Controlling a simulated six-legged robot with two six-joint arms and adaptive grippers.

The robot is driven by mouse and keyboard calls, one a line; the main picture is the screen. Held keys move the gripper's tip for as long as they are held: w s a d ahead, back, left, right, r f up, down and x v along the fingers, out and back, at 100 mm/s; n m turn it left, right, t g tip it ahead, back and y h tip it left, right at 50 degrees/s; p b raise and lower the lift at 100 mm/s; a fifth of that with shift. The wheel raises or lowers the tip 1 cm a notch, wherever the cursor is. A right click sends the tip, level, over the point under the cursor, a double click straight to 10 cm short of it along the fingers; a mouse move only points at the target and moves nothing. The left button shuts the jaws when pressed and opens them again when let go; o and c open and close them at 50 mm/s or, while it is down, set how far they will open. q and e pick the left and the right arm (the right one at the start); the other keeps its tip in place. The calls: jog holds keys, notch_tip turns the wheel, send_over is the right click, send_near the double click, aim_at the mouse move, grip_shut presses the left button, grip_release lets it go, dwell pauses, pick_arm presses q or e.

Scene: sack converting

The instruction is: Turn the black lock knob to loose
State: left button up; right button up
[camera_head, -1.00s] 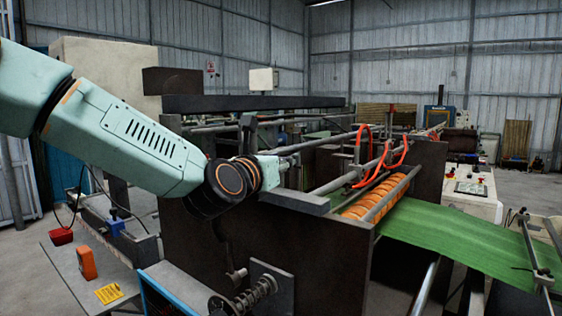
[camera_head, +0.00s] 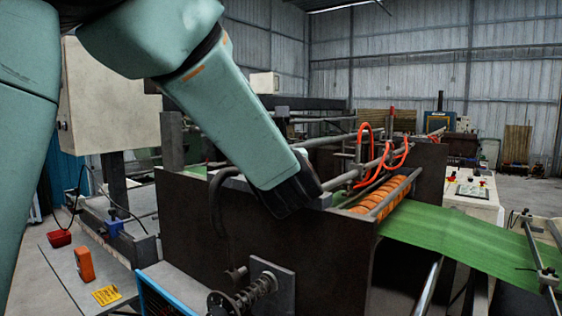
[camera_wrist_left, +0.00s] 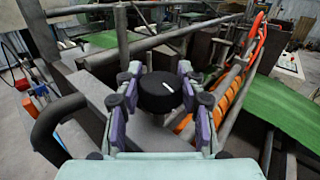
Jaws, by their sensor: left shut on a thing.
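The black lock knob (camera_wrist_left: 159,92) is a round black cap with a white pointer line on its top, seen in the left wrist view. The line slants toward the lower right. My left gripper (camera_wrist_left: 160,97) has its purple-padded fingers on both sides of the knob and is shut on it. In the head view my left arm comes in from the upper left, and its dark wrist end (camera_head: 292,192) is over the machine's top edge. The knob and the fingertips are hidden there behind my arm. My right gripper is in neither view.
The dark machine side plate (camera_head: 190,235) stands below my arm. Orange rollers (camera_head: 375,193), red hoses (camera_head: 364,150) and green sheet (camera_head: 455,235) lie to the right. A spring-loaded shaft (camera_head: 255,293) sticks out in front. A side bench holds an orange device (camera_head: 84,264).

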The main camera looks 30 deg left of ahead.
pick_arm(q)
jog(key=n+g+y+b, duration=0.2)
jog(key=n+g+y, duration=0.1)
jog(key=shift+f+y, duration=0.3)
jog(key=n+g+y+b, duration=0.1)
jog(key=g, duration=0.1)
jog(key=n+g+y+b, duration=0.1)
jog(key=n+g, duration=0.1)
jog(key=shift+f+g+y+b, duration=0.1)
jog(key=shift+g+y+b, duration=0.2)
jog(key=shift+g+b, duration=0.1)
jog(key=n+g+y+b, duration=0.1)
jog(key=n+g, duration=0.2)
jog(key=shift+g, duration=0.4)
jog(key=n+g, duration=0.1)
jog(key=g, duration=0.1)
jog(key=shift+g, duration=0.3)
jog(key=shift+r+n+g+p, duration=0.25)
jog(key=shift+n+g+p, duration=0.3)
jog(key=shift+n+g, duration=0.3)
jog(key=shift+s+n+g+p, duration=0.1)
jog(key=shift+n+g+p, duration=1.3)
jog(key=shift+g, duration=0.65)
jog(key=shift+g+h, duration=0.3)
jog(key=o, duration=1.2)
jog(key=shift+r, duration=0.1)
